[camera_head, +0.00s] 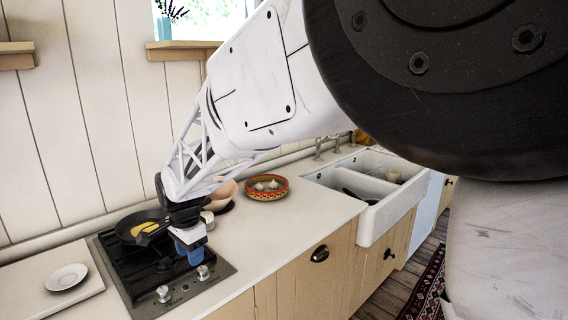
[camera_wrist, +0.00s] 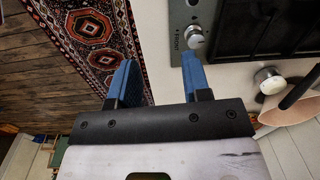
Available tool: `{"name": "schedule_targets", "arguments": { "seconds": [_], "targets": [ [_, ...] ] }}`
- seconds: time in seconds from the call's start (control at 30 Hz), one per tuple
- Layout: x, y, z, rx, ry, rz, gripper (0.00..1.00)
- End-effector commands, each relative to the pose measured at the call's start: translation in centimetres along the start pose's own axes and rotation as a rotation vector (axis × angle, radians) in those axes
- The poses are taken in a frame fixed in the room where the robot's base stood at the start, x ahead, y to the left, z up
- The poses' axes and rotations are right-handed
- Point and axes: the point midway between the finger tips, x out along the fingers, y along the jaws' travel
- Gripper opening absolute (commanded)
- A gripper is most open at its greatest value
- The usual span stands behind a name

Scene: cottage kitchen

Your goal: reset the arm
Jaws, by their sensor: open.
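My gripper (camera_head: 188,249) hangs at the front edge of the stove (camera_head: 150,268), near its control knobs, with the fingers pointing down. In the wrist view my gripper (camera_wrist: 158,62) has its two blue fingers apart with nothing between them. Below them are the pale counter edge, the stove's front corner with a knob (camera_wrist: 194,37), and the floor. I cannot tell whether the fingers touch the stove or counter.
A black pan (camera_head: 136,229) with yellow food sits on the stove. A small plate (camera_head: 66,277) lies left. A patterned bowl (camera_head: 267,188) with white items stands right, before the sink (camera_head: 370,195). A red rug (camera_wrist: 92,40) covers part of the floor.

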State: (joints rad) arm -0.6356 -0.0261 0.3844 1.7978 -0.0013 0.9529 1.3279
Motion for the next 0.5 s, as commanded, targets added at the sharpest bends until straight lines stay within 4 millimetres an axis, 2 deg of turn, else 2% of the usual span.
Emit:
{"name": "schedule_targets", "arguments": {
  "seconds": [0.03,0.2,0.5],
  "targets": [
    [-1.0,1.7,-1.3,-0.013,0.003,-0.008,0.44],
    [-3.5,7.2,-4.5,-0.086,0.015,-0.027,0.44],
    [-6.8,17.3,-8.4,-0.214,0.045,-0.052,0.44]
  ]
}}
